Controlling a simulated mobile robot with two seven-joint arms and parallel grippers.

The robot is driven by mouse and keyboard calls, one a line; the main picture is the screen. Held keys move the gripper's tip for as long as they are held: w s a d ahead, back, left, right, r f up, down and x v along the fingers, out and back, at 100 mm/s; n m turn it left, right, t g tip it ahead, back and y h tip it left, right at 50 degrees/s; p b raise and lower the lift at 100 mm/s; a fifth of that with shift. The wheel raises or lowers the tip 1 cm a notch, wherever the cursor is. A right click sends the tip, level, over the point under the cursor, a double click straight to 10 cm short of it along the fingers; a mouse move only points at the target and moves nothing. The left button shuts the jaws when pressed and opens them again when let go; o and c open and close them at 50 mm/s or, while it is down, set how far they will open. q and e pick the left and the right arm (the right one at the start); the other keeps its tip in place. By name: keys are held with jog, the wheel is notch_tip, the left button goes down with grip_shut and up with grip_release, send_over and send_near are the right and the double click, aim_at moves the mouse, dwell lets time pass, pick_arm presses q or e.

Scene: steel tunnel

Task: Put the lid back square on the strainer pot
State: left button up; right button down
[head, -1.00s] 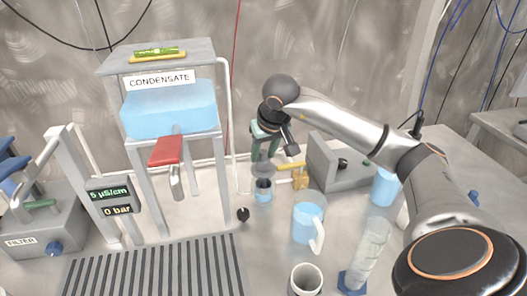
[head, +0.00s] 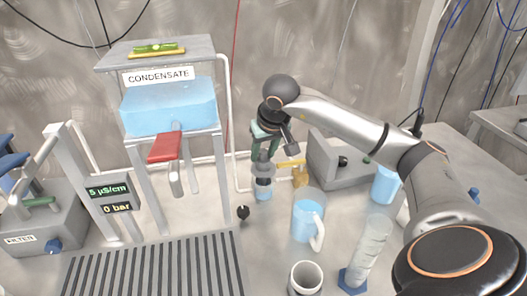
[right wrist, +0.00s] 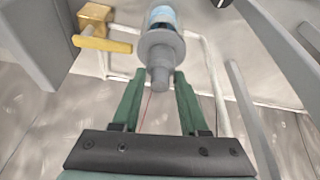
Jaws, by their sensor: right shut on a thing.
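The strainer pot (head: 263,194) is a small clear vessel with blue contents and a dark band near its top. It stands on the bench right of the condensate stand. My right gripper (head: 265,150) comes down from above it. In the right wrist view, my right gripper (right wrist: 160,78) is shut on the knob of the grey round lid (right wrist: 160,44). The lid (head: 263,168) lines up roughly with the pot's top in both views. I cannot tell whether it touches the rim. The pot also shows beyond the lid in the right wrist view (right wrist: 162,14). My left gripper is out of view.
A yellow valve handle (head: 290,164) and grey block (head: 345,170) stand close right of the pot. A blue-filled jug (head: 306,222), white cup (head: 305,277) and tall cylinder (head: 368,250) stand nearer. A red lever (head: 165,147) and grated tray (head: 155,272) are left.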

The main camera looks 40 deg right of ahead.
jog(key=shift+f, duration=0.15)
jog(key=shift+f+b, duration=0.75)
jog(key=shift+f, duration=0.15)
jog(key=shift+f, duration=0.1)
jog(key=shift+f+b, duration=0.3)
jog(key=shift+f, duration=0.1)
dwell(0.4)
